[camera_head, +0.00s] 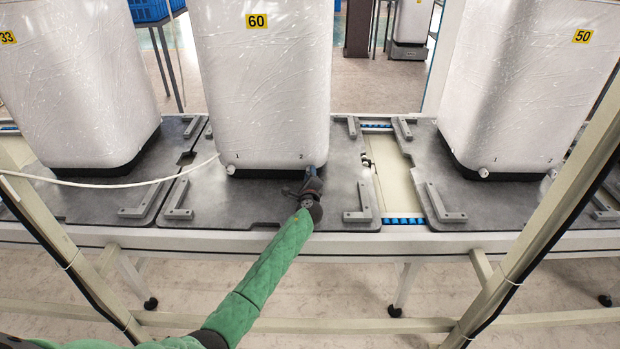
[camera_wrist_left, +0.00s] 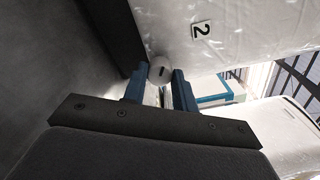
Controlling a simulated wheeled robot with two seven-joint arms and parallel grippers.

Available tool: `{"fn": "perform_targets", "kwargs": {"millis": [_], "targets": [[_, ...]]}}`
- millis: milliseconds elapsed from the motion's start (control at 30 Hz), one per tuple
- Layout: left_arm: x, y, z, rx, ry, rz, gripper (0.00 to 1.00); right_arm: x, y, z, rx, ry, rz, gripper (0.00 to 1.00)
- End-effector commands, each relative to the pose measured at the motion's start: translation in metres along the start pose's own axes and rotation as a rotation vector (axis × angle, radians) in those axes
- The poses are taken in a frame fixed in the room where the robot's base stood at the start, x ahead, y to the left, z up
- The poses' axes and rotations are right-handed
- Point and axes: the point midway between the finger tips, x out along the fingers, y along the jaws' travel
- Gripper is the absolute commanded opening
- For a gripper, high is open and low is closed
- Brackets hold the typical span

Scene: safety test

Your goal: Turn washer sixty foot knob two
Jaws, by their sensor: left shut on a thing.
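Washer 60 (camera_head: 265,90), wrapped in white film with a yellow label, stands upright on a dark pallet in the middle of the head view. Foot knob one (camera_head: 231,170) shows white at its lower left, under the number 1. My left gripper (camera_head: 312,172) is at the lower right corner under the number 2, where it hides the knob. In the left wrist view, the round white foot knob two (camera_wrist_left: 161,72) sits between the blue fingers of my left gripper (camera_wrist_left: 160,88), which is shut on it. The label 2 (camera_wrist_left: 202,28) is above. My right gripper is not in view.
Washer 33 (camera_head: 75,80) stands at the left and washer 50 (camera_head: 530,80) at the right, each on a dark pallet. Grey corner brackets (camera_head: 357,205) rise from the pallets. A white cable (camera_head: 110,185) crosses at the left. Slanted frame posts (camera_head: 545,220) flank the front.

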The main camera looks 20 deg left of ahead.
Motion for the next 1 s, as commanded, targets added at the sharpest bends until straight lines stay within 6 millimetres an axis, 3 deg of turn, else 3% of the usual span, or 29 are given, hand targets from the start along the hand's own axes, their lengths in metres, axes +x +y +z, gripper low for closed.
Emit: {"fn": "perform_targets", "kwargs": {"millis": [267,300,400,767,1000], "targets": [[0.002,-0.006,0.003,-0.002,-0.004,-0.007,0.05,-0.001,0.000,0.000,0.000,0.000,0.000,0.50],[0.002,-0.006,0.003,-0.002,-0.004,-0.007,0.32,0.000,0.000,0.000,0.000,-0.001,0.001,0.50],[0.002,-0.005,0.003,-0.001,-0.003,-0.006,0.50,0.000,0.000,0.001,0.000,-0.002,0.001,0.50],[-0.004,-0.002,0.001,-0.001,-0.001,-0.002,0.50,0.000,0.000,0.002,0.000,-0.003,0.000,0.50],[-0.034,0.000,0.000,-0.001,0.001,-0.003,0.50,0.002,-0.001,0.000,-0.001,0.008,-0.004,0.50]]}}
